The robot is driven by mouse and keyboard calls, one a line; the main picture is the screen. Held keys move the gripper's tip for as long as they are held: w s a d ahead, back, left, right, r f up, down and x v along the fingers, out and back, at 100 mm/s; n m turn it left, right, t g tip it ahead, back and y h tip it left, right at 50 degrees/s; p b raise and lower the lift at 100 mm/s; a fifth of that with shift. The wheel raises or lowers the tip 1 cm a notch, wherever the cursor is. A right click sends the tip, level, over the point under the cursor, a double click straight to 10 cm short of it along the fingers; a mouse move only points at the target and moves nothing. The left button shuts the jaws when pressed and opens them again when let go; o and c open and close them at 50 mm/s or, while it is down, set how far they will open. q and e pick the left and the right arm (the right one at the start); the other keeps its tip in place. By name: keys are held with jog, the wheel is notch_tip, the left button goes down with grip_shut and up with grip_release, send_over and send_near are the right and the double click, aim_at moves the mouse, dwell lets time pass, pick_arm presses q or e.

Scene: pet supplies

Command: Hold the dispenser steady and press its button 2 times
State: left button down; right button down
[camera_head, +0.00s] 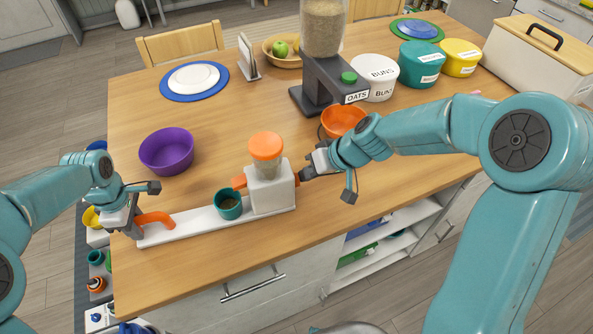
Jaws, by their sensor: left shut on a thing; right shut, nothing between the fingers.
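The white dispenser (272,187) stands near the table's front edge. It has an orange lid, a clear section with brown contents, an orange spout at left and a long white base board. A teal cup (229,206) with brown contents sits on the board below the spout. My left gripper (136,226) is shut on the orange handle (156,218) at the board's left end. My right gripper (303,175) is shut and empty, with its tips at the dispenser's right side. A button there is not clearly visible, and I cannot tell whether the tips touch it.
A purple bowl (167,152) and a blue plate with a white one (194,80) are at left. An orange bowl (343,121) is close behind my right gripper. A larger dark OATS dispenser (331,83) with a green button and several lidded tubs stand behind. The table's front edge is close.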

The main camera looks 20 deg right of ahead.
jog(key=shift+a, duration=1.1)
pick_arm(q)
jog(key=shift+d, duration=0.1)
pick_arm(e)
jog(key=s+d+r, duration=0.4)
jog(key=d+r, duration=0.4)
jog(key=shift+s+d, duration=0.2)
jog(key=shift+d, duration=0.15)
dwell(0.3)
pick_arm(q)
jog(key=c, duration=0.8)
grip_release()
jog(key=shift+o, duration=0.2)
